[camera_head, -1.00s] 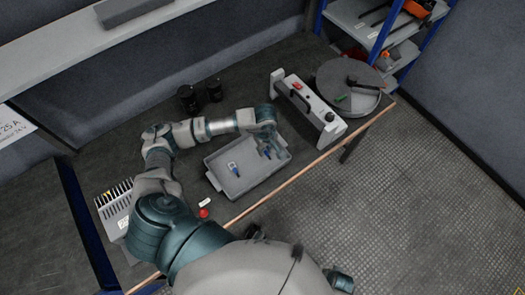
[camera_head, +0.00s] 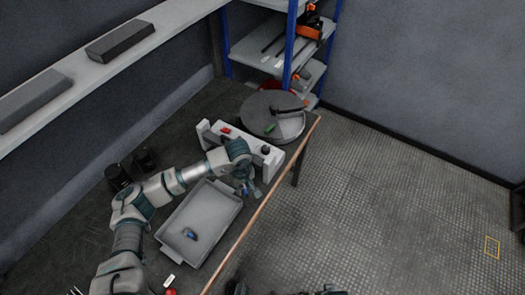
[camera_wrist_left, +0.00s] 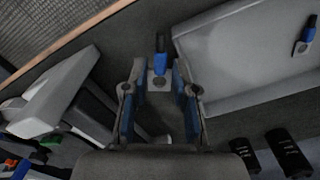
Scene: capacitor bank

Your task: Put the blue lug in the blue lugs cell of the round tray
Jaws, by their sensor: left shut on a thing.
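My left gripper (camera_head: 246,187) is shut on a blue lug (camera_wrist_left: 161,52), which has a blue sleeve and a metal end. It holds the lug beyond the far right end of the grey rectangular tray (camera_head: 172,222). A second blue lug (camera_head: 190,234) lies in that tray and also shows at the right of the left wrist view (camera_wrist_left: 304,38). The round tray (camera_head: 256,106) stands at the back right of the bench. It has a dark top and a pale open section with a green thing in it. Its cell labels cannot be read.
A pale panel box (camera_head: 208,136) with a red switch and dark knob stands between my left gripper and the round tray. Two black cylinders (camera_head: 118,177) stand at the left. The bench's front edge (camera_head: 262,216) runs close to the gripper.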

